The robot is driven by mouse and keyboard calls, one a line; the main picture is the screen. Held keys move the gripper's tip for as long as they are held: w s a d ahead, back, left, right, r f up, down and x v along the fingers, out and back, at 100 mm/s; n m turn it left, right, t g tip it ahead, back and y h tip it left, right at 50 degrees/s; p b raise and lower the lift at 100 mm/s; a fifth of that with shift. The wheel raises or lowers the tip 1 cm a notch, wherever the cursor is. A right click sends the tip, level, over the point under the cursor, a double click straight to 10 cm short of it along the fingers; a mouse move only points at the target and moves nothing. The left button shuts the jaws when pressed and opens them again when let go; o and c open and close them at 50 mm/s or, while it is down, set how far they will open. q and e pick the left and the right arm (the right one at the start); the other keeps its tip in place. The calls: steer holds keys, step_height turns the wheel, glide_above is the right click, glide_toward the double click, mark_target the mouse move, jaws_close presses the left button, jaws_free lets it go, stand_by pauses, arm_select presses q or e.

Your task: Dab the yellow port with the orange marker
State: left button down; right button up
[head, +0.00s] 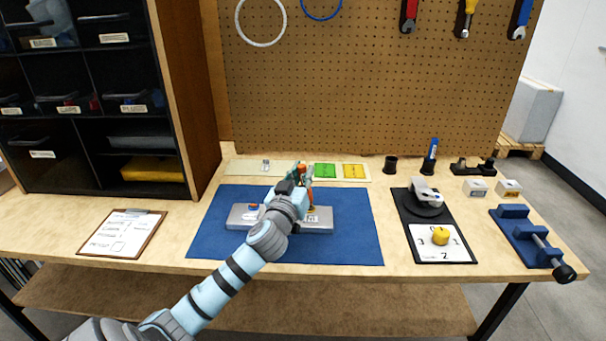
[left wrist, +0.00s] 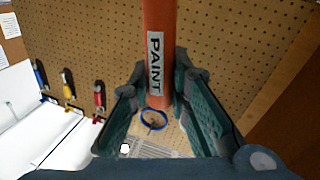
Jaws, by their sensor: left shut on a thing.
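My left gripper (head: 302,190) is shut on the orange marker (left wrist: 158,50), which carries a "PAINT" label in the left wrist view. The marker stands roughly upright between the fingers, and a bit of its orange shows in the head view (head: 297,170). The gripper is over the right half of the grey metal analyser block (head: 243,216) on the blue mat (head: 345,245). My arm and gripper cover the middle of the block. I cannot make out the yellow port, nor whether the marker tip touches anything. My right gripper is not in view.
Behind the mat lies a pale strip with green (head: 325,170) and yellow (head: 354,171) pads. To the right are a black cup (head: 390,164), a blue marker in a holder (head: 432,152), a dial board (head: 461,252) and a blue vise (head: 520,235). A clipboard (head: 122,233) lies left.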

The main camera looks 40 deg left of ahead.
arm_select(q)
steer(key=shift+f+b, duration=0.3)
steer(key=shift+f, duration=0.15)
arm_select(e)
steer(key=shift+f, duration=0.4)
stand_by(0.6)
arm_select(q)
step_height(320, 180, up, 7)
steer(key=p, duration=0.6)
steer(key=shift+r, duration=0.1)
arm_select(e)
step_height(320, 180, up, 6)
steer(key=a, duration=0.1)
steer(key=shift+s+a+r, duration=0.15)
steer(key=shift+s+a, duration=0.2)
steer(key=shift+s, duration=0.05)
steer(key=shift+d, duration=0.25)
